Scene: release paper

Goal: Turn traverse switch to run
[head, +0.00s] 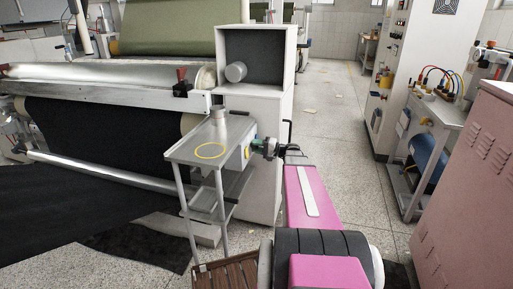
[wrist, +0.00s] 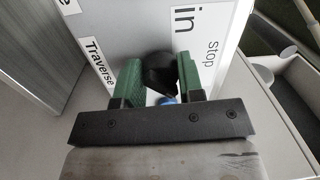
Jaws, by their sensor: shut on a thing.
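In the wrist view a black knob (wrist: 157,70) sits on a white panel (wrist: 150,25) between the two green fingers of my gripper (wrist: 157,80), which is shut on it. Something small and blue shows just below the knob. No "run" label is visible, and I cannot tell the knob's setting. In the head view my gripper (head: 264,146) is at the white box beside the grey metal stand; the knob is hidden there.
A white cabinet (head: 262,110) stands behind my gripper, and a machine with black cloth (head: 100,135) is left. Floor is open to the right, before a pink cabinet (head: 470,180).

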